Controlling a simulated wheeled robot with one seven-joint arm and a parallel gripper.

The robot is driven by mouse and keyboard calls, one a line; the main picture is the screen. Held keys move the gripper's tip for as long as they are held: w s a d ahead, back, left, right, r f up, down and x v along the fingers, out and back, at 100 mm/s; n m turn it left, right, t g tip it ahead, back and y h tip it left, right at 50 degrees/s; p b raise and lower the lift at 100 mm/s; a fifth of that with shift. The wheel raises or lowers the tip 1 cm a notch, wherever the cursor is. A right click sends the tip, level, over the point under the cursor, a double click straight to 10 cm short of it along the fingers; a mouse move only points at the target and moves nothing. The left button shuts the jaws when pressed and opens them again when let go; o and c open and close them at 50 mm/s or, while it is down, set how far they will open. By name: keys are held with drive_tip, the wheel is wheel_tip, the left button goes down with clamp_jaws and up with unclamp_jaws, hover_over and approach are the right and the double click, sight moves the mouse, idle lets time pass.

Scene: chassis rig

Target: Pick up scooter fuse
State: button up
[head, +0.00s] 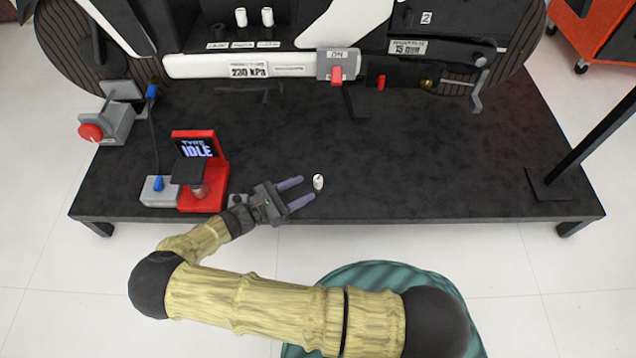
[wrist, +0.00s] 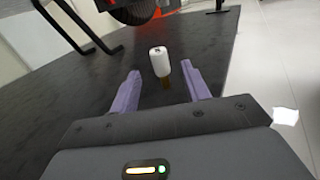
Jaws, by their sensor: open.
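My gripper also fills the lower part of the wrist view (wrist: 160,82).
The dark table (head: 430,170) is mostly clear right of the fuse. A red tester with an "IDLE" screen (head: 200,147) stands left of my gripper. Two similar white cylinders (head: 254,17) stand at the back. The scooter chassis (head: 290,65) spans the rear. A black post (head: 590,135) rises at right.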

sight(318, 181)
drive_tip(key=b+x, duration=0.3)
drive_tip(key=x, duration=0.2)
drive_tip(key=shift+w+d+f+b, duration=0.15)
drive_tip(key=shift+d+f+b, duration=0.05)
drive_tip(key=shift+b, duration=0.15)
drive_tip(key=shift+w+d+r, duration=0.15)
drive_tip(key=shift+d+r, duration=0.05)
drive_tip(key=shift+d, duration=0.1)
clamp_jaws()
